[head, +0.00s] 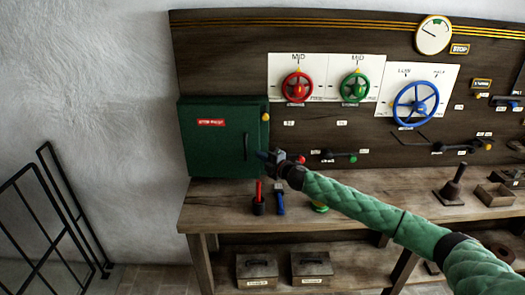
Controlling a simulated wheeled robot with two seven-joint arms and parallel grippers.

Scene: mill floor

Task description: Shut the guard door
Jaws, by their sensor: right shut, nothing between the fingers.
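The guard door (220,142) is the dark green front panel of a green box at the left end of the wooden back board. It has a red label (211,122) near its top and a dark upright handle (246,148) near its right edge. It lies close to the box front; I cannot tell whether a small gap is left. My right gripper (264,156) is shut and empty, just right of the handle at the box's lower right edge. I cannot tell if it touches the door. My left gripper is not in view.
A yellow knob (265,117) sits at the box's right edge. A red-handled tool (259,197) and a blue one (280,202) stand on the bench (220,207) below my gripper. Red, green and blue wheels are on the board. A black railing (50,215) stands at left.

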